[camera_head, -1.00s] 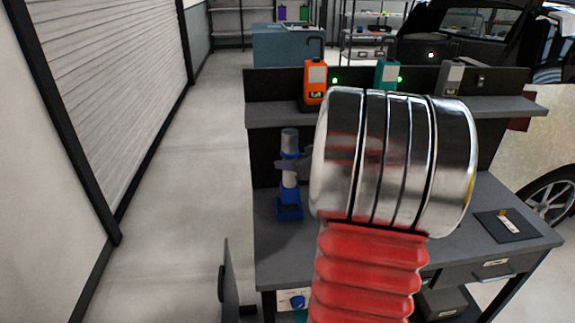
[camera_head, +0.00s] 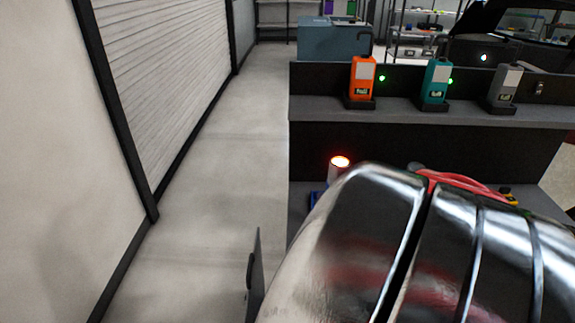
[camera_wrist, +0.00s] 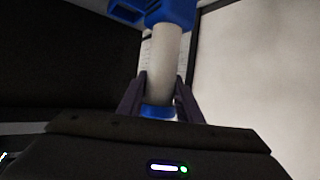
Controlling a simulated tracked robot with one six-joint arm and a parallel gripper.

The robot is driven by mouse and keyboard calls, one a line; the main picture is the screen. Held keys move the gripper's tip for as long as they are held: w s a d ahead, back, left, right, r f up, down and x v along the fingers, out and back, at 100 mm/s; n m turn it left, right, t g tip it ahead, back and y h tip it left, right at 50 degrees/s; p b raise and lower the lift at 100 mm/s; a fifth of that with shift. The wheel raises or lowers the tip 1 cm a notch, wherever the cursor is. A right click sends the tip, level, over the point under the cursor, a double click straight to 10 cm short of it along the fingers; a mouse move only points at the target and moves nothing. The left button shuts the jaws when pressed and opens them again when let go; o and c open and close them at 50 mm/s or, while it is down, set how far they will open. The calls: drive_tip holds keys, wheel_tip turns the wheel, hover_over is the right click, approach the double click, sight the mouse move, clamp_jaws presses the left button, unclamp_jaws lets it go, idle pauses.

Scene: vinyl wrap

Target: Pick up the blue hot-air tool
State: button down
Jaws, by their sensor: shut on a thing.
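The blue hot-air tool (camera_head: 338,174) shows in the head view as a pale upright barrel with a glowing orange-red tip and a little blue at its left. My own shiny arm hides most of it there. In the wrist view, the tool's white body (camera_wrist: 162,55) runs between my two dark fingers, with blue parts above and a blue ring below. My gripper (camera_wrist: 163,88) is shut on the white body. Its fingers are hidden in the head view. I cannot tell whether the tool's base touches the bench.
A dark bench (camera_head: 420,138) has a raised shelf with an orange device (camera_head: 362,78), a teal device (camera_head: 437,82) and a grey device (camera_head: 506,86). A red cable (camera_head: 460,183) lies behind my arm. Clear floor (camera_head: 225,170) runs along the left, beside a shutter wall.

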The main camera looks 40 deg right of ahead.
drive_tip(key=shift+s+a, duration=0.5)
drive_tip(key=shift+s, duration=0.05)
idle(0.5)
